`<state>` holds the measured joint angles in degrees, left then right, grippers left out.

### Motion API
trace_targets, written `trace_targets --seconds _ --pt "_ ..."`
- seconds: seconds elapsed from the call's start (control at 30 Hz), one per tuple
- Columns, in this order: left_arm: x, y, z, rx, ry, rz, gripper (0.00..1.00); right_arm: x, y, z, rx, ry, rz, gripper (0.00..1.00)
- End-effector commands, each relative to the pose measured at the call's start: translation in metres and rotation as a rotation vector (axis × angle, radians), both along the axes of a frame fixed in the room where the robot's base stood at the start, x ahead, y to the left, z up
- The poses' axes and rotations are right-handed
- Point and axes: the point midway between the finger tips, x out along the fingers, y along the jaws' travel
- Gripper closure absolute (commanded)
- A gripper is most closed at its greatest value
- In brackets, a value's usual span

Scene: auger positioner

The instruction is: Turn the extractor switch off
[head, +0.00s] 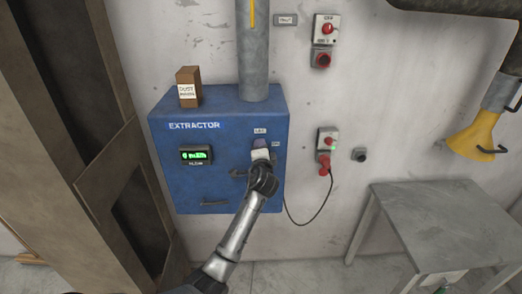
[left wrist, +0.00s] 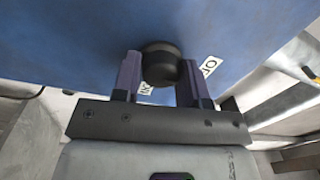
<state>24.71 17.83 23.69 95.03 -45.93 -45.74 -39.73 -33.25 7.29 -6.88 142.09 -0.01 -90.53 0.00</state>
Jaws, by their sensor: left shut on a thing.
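The extractor is a blue wall box (head: 185,135) with white EXTRACTOR lettering and a green-lit display (head: 196,155). Its switch is a round black knob, seen close in the left wrist view (left wrist: 161,64). My left gripper (head: 260,150) is at the box's right front. In the left wrist view its two fingers (left wrist: 162,82) stand on either side of the knob, shut on it. Two small white labels sit beside the knob, the right one (left wrist: 208,66) partly readable as "O…". In the head view my gripper hides the knob. My right gripper is not in view.
A small brown box (head: 188,88) stands on top of the extractor, left of a grey vertical pipe (head: 253,55). Red-switched wall units (head: 327,140) are to the right, with a hanging cable (head: 325,200). A grey table (head: 440,220) stands at lower right.

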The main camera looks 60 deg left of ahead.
Motion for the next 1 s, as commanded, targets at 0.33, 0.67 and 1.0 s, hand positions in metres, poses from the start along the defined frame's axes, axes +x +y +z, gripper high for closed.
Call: trace_targets --seconds 0.33,0.67,1.0 --pt "0.000 0.000 0.000 -0.001 0.001 0.001 0.39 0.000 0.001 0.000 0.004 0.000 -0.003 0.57" --pt "-0.003 -0.006 -0.002 -0.001 0.000 0.000 0.39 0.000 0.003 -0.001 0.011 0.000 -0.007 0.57" --pt "-0.033 -0.059 -0.005 0.000 -0.001 -0.001 0.39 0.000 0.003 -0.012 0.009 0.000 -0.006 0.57"
